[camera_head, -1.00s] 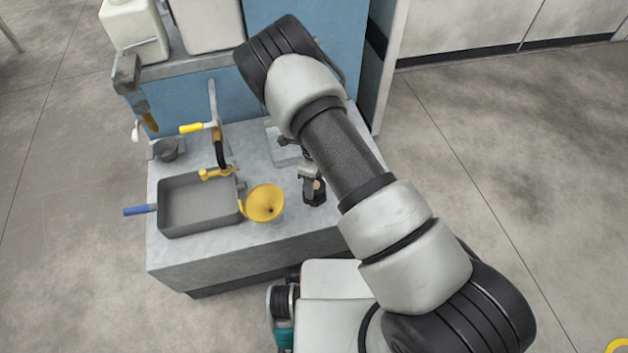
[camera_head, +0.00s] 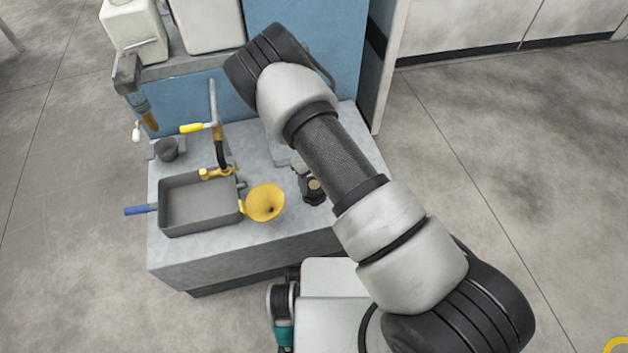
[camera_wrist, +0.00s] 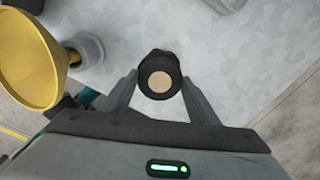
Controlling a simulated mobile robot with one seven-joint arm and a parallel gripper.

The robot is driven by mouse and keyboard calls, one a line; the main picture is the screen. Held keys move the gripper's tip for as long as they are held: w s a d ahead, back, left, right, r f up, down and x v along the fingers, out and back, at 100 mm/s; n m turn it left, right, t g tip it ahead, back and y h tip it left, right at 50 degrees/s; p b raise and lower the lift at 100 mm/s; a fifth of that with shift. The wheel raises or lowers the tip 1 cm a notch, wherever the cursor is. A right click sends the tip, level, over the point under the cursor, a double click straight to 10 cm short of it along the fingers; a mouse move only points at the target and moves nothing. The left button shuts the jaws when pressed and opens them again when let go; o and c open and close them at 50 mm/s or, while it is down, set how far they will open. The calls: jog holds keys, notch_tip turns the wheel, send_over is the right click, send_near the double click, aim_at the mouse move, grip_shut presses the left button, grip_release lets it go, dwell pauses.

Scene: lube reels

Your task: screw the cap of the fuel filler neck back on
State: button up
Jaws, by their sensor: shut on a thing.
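The cap (camera_head: 313,186) is black with a tan disc on its top. It stands at the right end of the grey bench top in the head view, beside the yellow funnel. In the wrist view, the cap (camera_wrist: 160,82) is between the two fingertips of my gripper (camera_wrist: 160,88), which is shut on it. The tan disc faces the wrist camera. The fuel filler neck cannot be made out; the cap and my gripper hide what is under it. I cannot tell whether the cap is seated on the neck. In the head view my arm hides most of my gripper.
The yellow funnel (camera_head: 265,202) is just left of the cap and also fills the left of the wrist view (camera_wrist: 28,62). A grey tray (camera_head: 200,205) with a blue handle is further left. A pipe with a yellow lever (camera_head: 192,128) rises behind it. White containers (camera_head: 135,30) stand at the back.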

jog(key=m, duration=0.4)
jog(key=shift+d+m, duration=0.1)
jog(key=shift+m, duration=0.2)
jog(key=shift+m, duration=1.2)
jog(key=o, duration=1.5)
jog(key=shift+r+p, duration=0.1)
jog(key=shift+p, duration=0.2)
jog(key=shift+r+p, duration=2.1)
jog(key=shift+r, duration=0.8)
jog(key=shift+s, duration=0.1)
